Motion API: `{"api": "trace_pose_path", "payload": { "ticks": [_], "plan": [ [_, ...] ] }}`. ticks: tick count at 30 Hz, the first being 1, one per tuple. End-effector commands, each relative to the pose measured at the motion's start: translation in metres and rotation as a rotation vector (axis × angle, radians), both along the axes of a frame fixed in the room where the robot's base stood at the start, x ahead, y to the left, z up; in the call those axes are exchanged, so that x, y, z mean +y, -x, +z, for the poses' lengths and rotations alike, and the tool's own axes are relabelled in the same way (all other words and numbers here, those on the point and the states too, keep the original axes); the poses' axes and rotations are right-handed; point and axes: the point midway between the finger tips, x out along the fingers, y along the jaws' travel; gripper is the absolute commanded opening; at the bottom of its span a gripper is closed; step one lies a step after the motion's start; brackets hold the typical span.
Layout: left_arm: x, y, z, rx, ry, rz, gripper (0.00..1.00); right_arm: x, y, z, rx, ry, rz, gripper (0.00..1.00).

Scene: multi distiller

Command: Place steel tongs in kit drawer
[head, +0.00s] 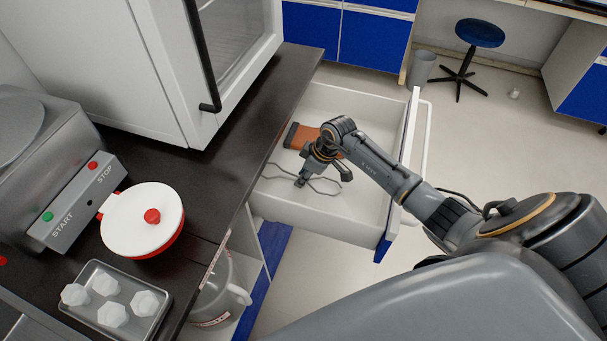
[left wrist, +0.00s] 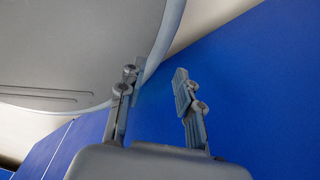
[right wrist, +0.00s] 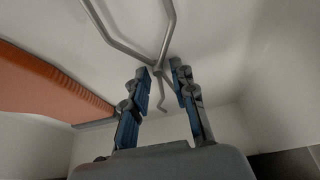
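The steel tongs (head: 322,191) lie inside the open white kit drawer (head: 345,226), thin and grey, partly hidden under my right gripper. In the right wrist view the tongs (right wrist: 129,48) spread into two arms, with their joined end near the fingertips. My right gripper (head: 323,178) is down in the drawer over the tongs. Its fingers (right wrist: 160,68) are apart, with gaps showing beside the tongs' joined end. My left gripper (left wrist: 156,76) is open and empty in the left wrist view, near a blue panel. It is not visible in the head view.
An orange-brown case (head: 303,136) lies at the drawer's left. The dark counter (head: 215,160) holds a red-and-white round device (head: 130,220), a grey tray (head: 150,318) with several white pieces, and a START/STOP machine (head: 75,205). A jug (head: 215,295) stands below the counter.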

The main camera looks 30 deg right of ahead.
Motion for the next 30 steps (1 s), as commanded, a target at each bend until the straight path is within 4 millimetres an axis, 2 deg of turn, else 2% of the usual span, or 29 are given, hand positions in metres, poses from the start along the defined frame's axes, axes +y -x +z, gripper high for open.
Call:
{"api": "trace_pose_path", "payload": {
  "ticks": [9,13,17,24,30],
  "plan": [
    [0.000,0.003,0.000,0.005,-0.001,0.000,0.34,0.000,0.000,0.001,0.000,0.000,0.000,0.39],
    [0.001,0.005,0.001,0.007,-0.001,0.000,0.34,-0.002,0.001,0.008,0.000,0.001,0.000,0.39],
    [0.001,0.005,0.005,0.008,-0.001,0.000,0.34,-0.007,0.008,0.029,-0.002,0.002,0.001,0.39],
    [0.001,0.006,0.008,0.009,-0.001,-0.001,0.34,-0.020,0.023,0.077,-0.001,0.003,0.001,0.39],
    [0.000,0.006,0.010,0.009,-0.001,-0.001,0.34,-0.027,0.032,0.104,0.001,0.001,0.000,0.39]
  ]
}}
